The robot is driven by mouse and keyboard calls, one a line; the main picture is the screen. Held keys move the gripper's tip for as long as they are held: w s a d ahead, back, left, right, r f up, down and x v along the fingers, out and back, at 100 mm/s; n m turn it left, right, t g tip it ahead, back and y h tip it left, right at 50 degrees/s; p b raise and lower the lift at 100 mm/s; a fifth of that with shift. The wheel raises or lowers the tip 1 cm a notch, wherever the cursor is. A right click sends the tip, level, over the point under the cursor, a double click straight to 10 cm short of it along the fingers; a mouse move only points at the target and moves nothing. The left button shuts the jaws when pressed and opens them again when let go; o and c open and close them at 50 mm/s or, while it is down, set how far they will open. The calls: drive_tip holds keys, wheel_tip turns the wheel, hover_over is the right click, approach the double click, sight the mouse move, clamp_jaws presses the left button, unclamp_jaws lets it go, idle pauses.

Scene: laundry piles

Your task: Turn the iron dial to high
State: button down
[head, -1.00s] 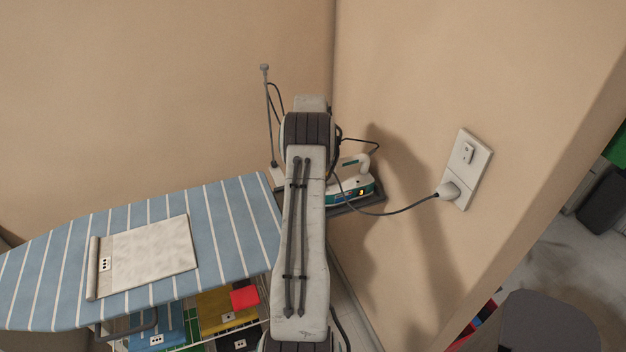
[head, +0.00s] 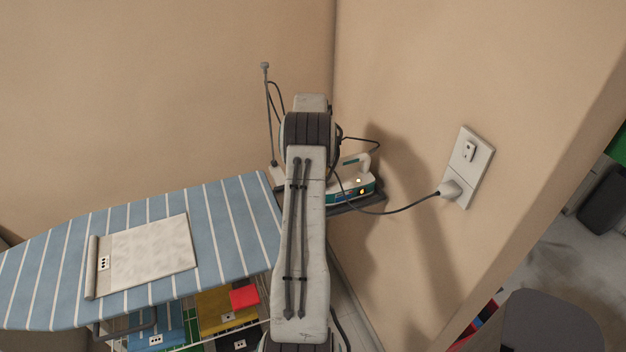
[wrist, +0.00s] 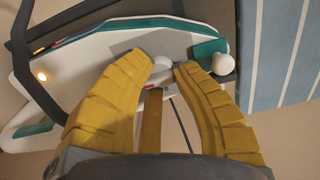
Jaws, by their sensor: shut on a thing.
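The iron (head: 350,187), white with a teal band, rests on the dark stand at the far right end of the board. Two small lights glow on it. In the wrist view its white body (wrist: 100,50) spreads behind my fingers, with an amber light at the left. My gripper (wrist: 163,68) has its yellow fingertips closed around the white dial (wrist: 162,64), which is mostly hidden between them. The dial's marks and setting cannot be read. My arm covers the gripper and part of the iron in the head view.
The striped ironing board (head: 50,255) holds a folded light cloth (head: 145,257). The iron's dark cord (head: 395,210) runs to the wall outlet (head: 467,165). A thin cord post (head: 270,110) stands behind. A white round knob (wrist: 222,64) sits right of my fingers. Walls close in behind the iron.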

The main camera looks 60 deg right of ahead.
drive_tip(key=shift+s+f+m, duration=0.1)
drive_tip(key=shift+f+m, duration=0.1)
drive_tip(key=shift+m, duration=1.6)
drive_tip(key=c, duration=0.9)
unclamp_jaws()
drive_tip(key=shift+r, duration=0.1)
drive_tip(key=shift+r, duration=0.1)
wheel_tip(320, 180, up, 12)
drive_tip(key=shift+f, duration=0.1)
drive_tip(key=shift+c, duration=0.6)
